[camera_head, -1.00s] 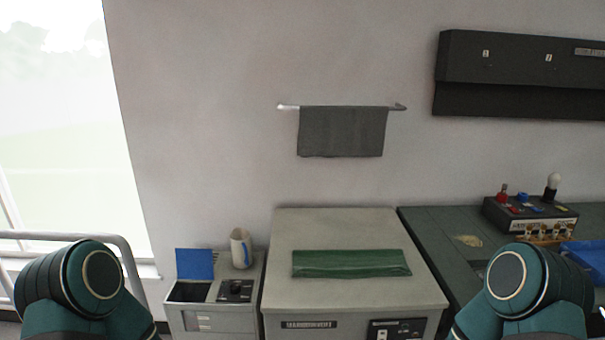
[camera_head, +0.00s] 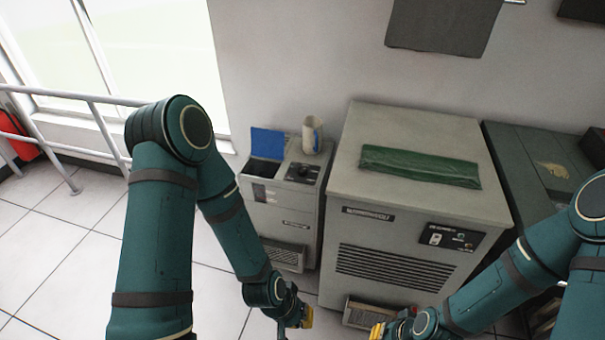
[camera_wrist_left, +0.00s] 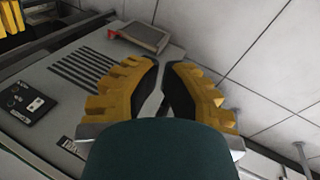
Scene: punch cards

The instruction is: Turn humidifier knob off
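A small grey unit (camera_head: 282,215) with a raised blue lid (camera_head: 268,142) stands left of a larger grey cabinet. A black knob (camera_head: 303,172) sits on a dark panel on its top. I cannot read which way the knob points. My left gripper (camera_head: 307,316) hangs low in front of the unit, well below and apart from the knob. In the left wrist view its two yellow fingers (camera_wrist_left: 163,70) have a narrow gap between them with nothing held. My right gripper (camera_head: 378,330) is low before the large cabinet, partly cut off by the frame edge.
The large cabinet (camera_head: 400,205) bears a folded green cloth (camera_head: 420,167) and a front control panel (camera_head: 450,238). A white cup (camera_head: 312,135) stands behind the knob. A metal railing (camera_head: 95,105) runs along the window. The tiled floor (camera_head: 60,250) at left is clear.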

